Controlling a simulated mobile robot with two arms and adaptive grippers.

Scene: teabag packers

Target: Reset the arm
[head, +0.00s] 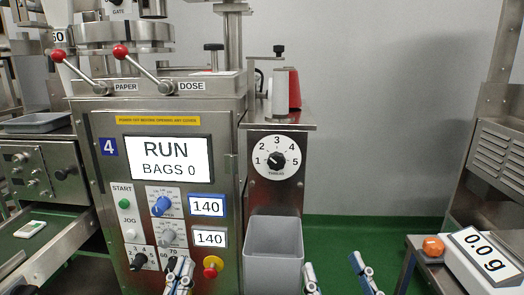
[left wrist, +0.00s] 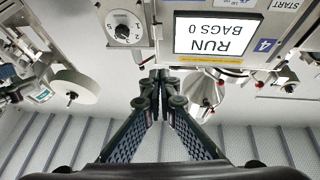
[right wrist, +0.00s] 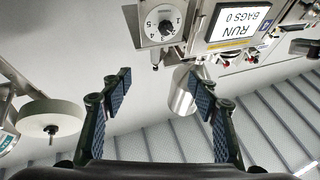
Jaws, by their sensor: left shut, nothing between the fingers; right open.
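My left gripper (head: 180,272) is at the bottom of the head view, in front of the lower control panel, with its fingers close together. In the left wrist view its fingertips (left wrist: 159,74) meet with nothing between them. My right gripper (head: 335,268) is at the bottom of the head view, right of the grey bin. Its two fingers stand wide apart. In the right wrist view the space between the fingertips (right wrist: 160,82) is empty. Neither gripper visibly touches anything. The arms behind the grippers are out of the head view.
The packing machine (head: 108,215) stands ahead; its display (head: 168,159) reads RUN, BAGS 0. Two red-knobbed levers top it. A dial (head: 277,161) sits above the grey bin (head: 273,265). A scale (head: 485,262) and orange object (head: 433,246) are at right. Green floor lies between.

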